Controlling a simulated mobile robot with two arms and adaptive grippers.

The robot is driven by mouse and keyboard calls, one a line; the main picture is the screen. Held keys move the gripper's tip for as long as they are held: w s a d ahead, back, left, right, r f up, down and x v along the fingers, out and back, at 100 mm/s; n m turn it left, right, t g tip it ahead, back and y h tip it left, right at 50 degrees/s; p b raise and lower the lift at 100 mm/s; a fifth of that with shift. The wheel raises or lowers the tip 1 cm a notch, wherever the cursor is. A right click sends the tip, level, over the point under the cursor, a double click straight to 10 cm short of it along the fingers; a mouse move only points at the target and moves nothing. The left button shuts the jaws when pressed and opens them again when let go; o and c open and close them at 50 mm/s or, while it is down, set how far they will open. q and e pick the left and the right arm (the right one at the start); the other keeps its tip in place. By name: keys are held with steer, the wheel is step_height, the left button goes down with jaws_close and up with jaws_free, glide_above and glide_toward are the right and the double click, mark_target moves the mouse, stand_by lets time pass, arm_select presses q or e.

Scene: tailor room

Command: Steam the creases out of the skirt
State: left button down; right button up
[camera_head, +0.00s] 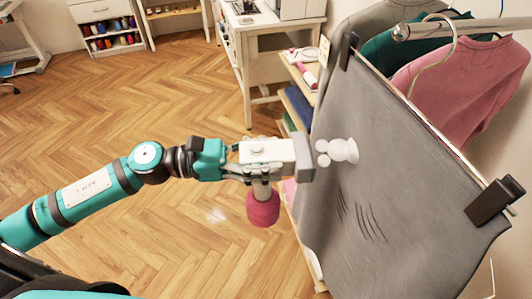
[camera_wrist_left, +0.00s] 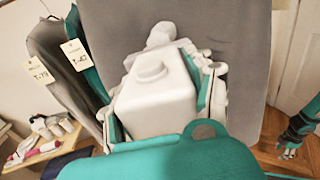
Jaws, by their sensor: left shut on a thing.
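The grey skirt (camera_head: 400,190) hangs from two black clips (camera_head: 494,202) on a hanger at the right. Several dark crease lines (camera_head: 362,218) show on its lower middle. My left gripper (camera_head: 262,160) is shut on the garment steamer (camera_head: 275,150), which has a white body, a grey head and a pinkish-red lower end. The head faces the skirt, and white steam puffs (camera_head: 340,151) stand before the cloth above the creases. The left wrist view shows the steamer's white body (camera_wrist_left: 155,105) between the fingers. Part of my right arm shows at that view's right edge, its gripper (camera_wrist_left: 288,152) too small to read.
A metal rail (camera_head: 460,27) carries the hanger, with pink (camera_head: 465,85) and green garments behind the skirt. A shelf with folded cloth (camera_head: 297,104) stands behind the skirt's left edge. A white sewing table (camera_head: 255,25) is at the back. The wooden floor at left is clear.

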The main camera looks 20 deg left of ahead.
arm_select(q)
steer(key=b, duration=0.2)
glide_above(270, 215)
steer(key=s+d, duration=0.2)
steer(key=s, duration=0.1)
steer(key=shift+f, duration=1.4)
steer(key=s+d+f, duration=0.3)
steer(key=s, duration=0.3)
steer(key=shift+d, duration=0.35)
steer(key=shift+f, duration=0.1)
stand_by(1.3)
steer(key=w+a+f+b, duration=0.1)
steer(key=w+f+b, duration=0.1)
steer(key=b, duration=0.2)
steer(key=w+a+f+b, duration=0.2)
steer(key=b, duration=0.1)
steer(key=w+a+f+b, duration=0.1)
steer(key=w+f+b, duration=0.2)
steer(key=b, duration=0.1)
steer(key=shift+a+b, duration=0.3)
steer(key=shift+a, duration=0.1)
steer(key=shift+w+a+f+b, duration=0.3)
steer(key=shift+w+b, duration=0.1)
steer(key=shift+b, duration=0.15)
stand_by(1.5)
